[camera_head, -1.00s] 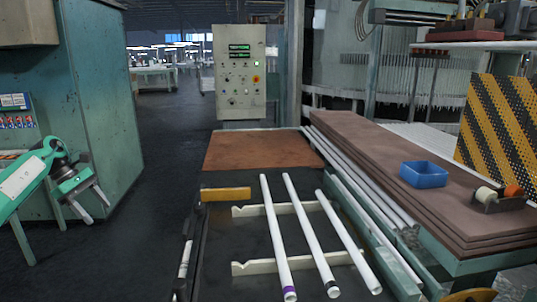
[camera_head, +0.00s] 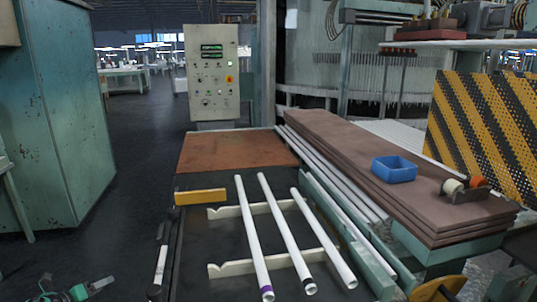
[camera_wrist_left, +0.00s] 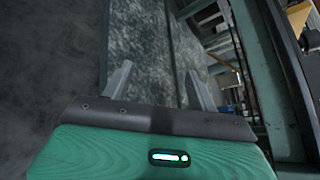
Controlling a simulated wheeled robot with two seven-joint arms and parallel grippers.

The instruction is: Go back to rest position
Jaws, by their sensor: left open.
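My left gripper (camera_head: 78,288) is low at the bottom left corner of the head view, over the dark floor and well apart from the table with the tubes. In the left wrist view its two grey fingers (camera_wrist_left: 157,85) stand wide apart with nothing between them, so it is open and empty. Three white glass tubes lie side by side on notched cream racks (camera_head: 232,268): a left one (camera_head: 253,235) with a purple end band, a middle one (camera_head: 285,230) with a dark end band, and a right one (camera_head: 322,235). My right gripper is not in view.
A teal cabinet (camera_head: 60,120) stands at the left. A control panel (camera_head: 212,75) is behind the table. Brown boards (camera_head: 350,160) at the right carry a blue bin (camera_head: 394,169) and tape dispenser (camera_head: 465,190). Dark floor (camera_head: 120,210) is free between cabinet and table.

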